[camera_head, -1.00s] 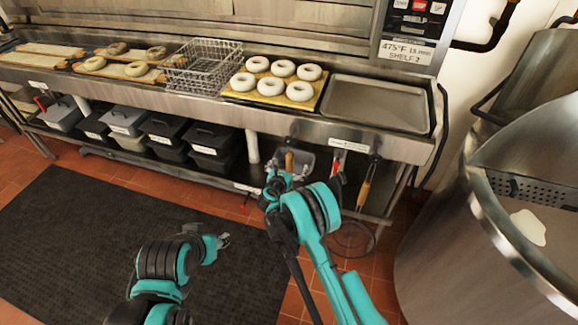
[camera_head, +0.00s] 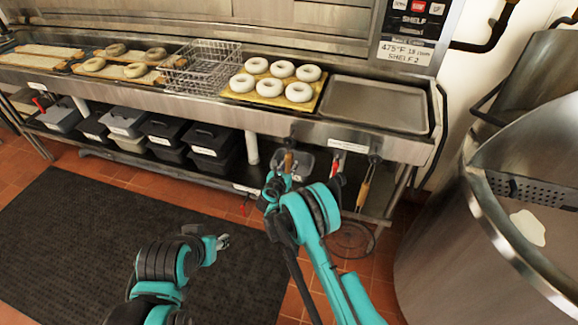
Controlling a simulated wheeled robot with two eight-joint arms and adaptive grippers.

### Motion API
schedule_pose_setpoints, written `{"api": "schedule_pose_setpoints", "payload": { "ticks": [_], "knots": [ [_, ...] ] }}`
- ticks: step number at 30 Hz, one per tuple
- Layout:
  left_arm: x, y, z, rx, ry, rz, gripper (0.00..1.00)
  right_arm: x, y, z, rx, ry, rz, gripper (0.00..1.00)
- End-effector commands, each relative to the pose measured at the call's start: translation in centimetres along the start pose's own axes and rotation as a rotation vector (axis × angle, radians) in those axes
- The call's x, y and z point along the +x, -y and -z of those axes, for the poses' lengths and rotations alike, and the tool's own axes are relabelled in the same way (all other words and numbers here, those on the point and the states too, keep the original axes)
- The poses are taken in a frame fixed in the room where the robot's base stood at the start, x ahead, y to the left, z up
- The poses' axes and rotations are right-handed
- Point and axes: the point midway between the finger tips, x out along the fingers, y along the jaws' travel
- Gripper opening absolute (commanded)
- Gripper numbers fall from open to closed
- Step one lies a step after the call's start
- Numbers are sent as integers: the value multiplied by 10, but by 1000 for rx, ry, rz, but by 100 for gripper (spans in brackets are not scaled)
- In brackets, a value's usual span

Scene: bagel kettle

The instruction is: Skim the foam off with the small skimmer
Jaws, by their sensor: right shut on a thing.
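My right gripper (camera_head: 281,180) is at the front of the steel counter, shut on a wooden-handled tool (camera_head: 289,161) that hangs below the counter edge. This looks like the small skimmer, but its lower part is hidden behind my arm. A white foam patch (camera_head: 528,228) lies inside the big steel kettle (camera_head: 450,235) at the right, beside a perforated panel. My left gripper (camera_head: 223,241) is low over the dark mat, far from the tools. Its small fingers look apart and empty.
A red-handled tool (camera_head: 336,166) and a longer wooden-handled tool (camera_head: 366,187) with a round mesh head (camera_head: 350,240) hang close to the right. Bagels on boards, a wire basket (camera_head: 200,68) and an empty tray (camera_head: 376,104) occupy the counter. The mat (camera_head: 90,240) is clear.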

Motion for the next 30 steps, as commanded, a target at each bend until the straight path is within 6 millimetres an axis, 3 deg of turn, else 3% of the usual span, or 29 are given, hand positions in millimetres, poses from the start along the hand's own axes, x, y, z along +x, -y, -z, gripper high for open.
{"api": "schedule_pose_setpoints", "payload": {
  "ticks": [14,30],
  "knots": [
    [-1,0,1,0,0,0,43,-4,0,-9,-1,1,0,0],
    [0,0,0,0,0,0,43,-30,0,-2,-1,1,-1,0]
  ]
}}
